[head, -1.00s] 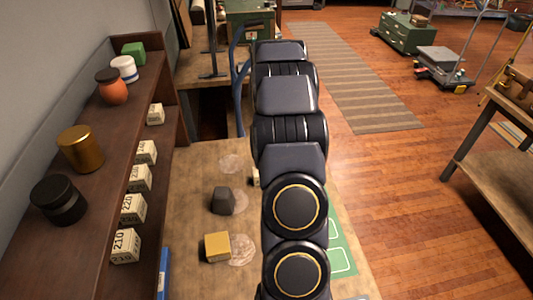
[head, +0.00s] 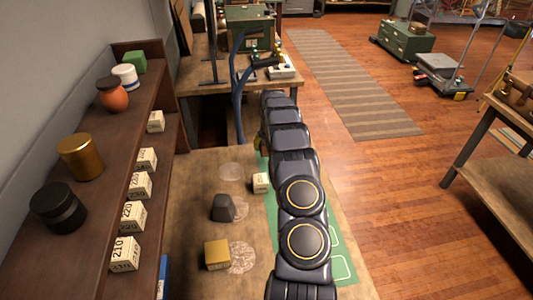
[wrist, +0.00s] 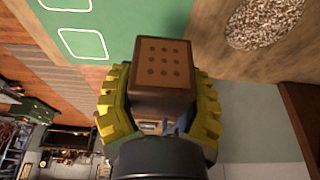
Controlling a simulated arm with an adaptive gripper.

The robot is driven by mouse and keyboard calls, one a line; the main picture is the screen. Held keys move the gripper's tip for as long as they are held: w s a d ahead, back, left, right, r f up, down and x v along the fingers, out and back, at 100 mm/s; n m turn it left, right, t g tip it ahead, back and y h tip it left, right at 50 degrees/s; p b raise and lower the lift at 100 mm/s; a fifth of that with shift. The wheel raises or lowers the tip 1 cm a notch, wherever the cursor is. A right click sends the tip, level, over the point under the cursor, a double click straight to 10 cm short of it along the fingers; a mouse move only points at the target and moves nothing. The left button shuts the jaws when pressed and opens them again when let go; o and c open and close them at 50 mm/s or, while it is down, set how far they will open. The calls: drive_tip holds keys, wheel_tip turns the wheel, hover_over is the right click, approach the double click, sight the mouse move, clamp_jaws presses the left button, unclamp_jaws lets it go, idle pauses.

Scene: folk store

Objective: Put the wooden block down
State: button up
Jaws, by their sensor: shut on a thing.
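The wooden block (wrist: 163,62) is brown, with several dark dots on the face turned to the wrist camera. In the wrist view it sits between the yellow ridged fingers of my gripper (wrist: 160,85), which are shut on it. Beyond it are the wooden tabletop and a green mat (wrist: 75,42) with white outlines. I cannot tell the gap below the block.
The table (head: 195,190) holds a dark grey block (head: 222,208), a yellow block (head: 217,254) and a cream numbered block (head: 261,183). Pale round patches mark its top. A shelf (head: 100,155) with jars and several numbered blocks stands along the left.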

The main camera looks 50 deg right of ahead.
sight(266, 159)
drive_tip(key=shift+w+d+f, duration=0.2)
drive_tip(key=shift+d+f, duration=0.15)
drive_tip(key=shift+f, duration=0.25)
drive_tip(key=shift+w+d+f, duration=0.4)
drive_tip(key=shift+d+f, duration=0.05)
drive_tip(key=shift+w+d+f, duration=0.15)
drive_tip(key=shift+d+f, duration=0.05)
drive_tip(key=shift+f, duration=1.7)
drive_tip(key=shift+f, duration=0.15)
drive_tip(key=o, duration=1.1)
